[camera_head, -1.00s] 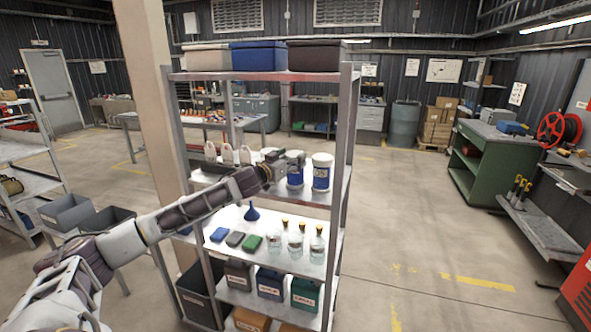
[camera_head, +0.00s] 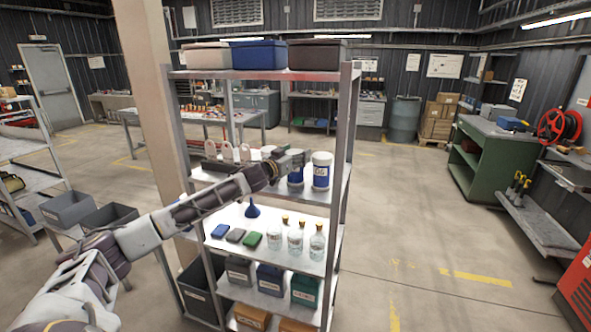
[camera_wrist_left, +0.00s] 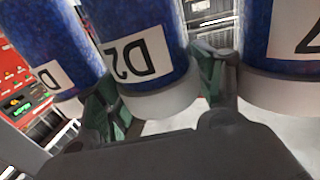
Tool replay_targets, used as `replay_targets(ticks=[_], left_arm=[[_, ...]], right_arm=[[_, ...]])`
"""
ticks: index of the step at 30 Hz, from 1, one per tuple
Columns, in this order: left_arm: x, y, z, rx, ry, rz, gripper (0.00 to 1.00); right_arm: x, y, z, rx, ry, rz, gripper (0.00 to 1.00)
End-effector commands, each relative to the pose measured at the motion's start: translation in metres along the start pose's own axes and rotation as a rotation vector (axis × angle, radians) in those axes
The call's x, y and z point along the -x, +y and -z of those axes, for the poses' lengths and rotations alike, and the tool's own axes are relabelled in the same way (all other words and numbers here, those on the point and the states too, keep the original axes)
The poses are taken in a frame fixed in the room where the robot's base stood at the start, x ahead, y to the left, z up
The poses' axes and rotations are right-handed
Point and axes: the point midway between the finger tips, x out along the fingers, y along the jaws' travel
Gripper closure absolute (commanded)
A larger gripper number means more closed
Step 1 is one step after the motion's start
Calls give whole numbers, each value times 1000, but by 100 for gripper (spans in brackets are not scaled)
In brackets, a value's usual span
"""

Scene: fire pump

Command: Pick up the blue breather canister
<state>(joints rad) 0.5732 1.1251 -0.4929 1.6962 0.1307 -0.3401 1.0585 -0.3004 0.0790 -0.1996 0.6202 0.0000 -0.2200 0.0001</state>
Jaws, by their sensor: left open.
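Blue canisters with white caps stand in a row on the upper middle shelf. The rightmost canister (camera_head: 321,172) is fully in view. The one beside it (camera_head: 295,179) is partly hidden by my left gripper (camera_head: 297,160). In the left wrist view, which looks upside down, the fingers of my left gripper (camera_wrist_left: 160,92) are open, one on each side of the middle canister (camera_wrist_left: 150,60), labelled D2. I cannot tell whether they touch it. Neighbouring canisters stand close on both sides, one at the left (camera_wrist_left: 50,45) and one at the right (camera_wrist_left: 280,45). My right gripper is not in view.
The shelf below holds a blue funnel (camera_head: 252,211), small boxes (camera_head: 236,236) and clear bottles (camera_head: 296,240). A metal shelf post (camera_head: 343,150) rises close to the right of the canisters.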

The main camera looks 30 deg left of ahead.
Motion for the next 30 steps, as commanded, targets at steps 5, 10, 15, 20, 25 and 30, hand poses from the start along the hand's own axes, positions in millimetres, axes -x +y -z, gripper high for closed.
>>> replay_targets(ticks=[5, 10, 15, 20, 25, 30], left_arm=[[0, 0, 0, 0, 0, 0, 42], [0, 0, 0, 0, 0, 0, 63], [0, 0, 0, 0, 0, 0, 85], [0, 0, 1, 0, 2, 0, 88], [0, 0, 3, 0, 2, 0, 88], [0, -1, 10, 0, 3, 1, 88]], right_arm=[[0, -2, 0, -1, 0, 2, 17], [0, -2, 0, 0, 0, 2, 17], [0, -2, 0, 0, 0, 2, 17], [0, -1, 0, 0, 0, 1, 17], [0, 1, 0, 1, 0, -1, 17], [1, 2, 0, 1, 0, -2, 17]])
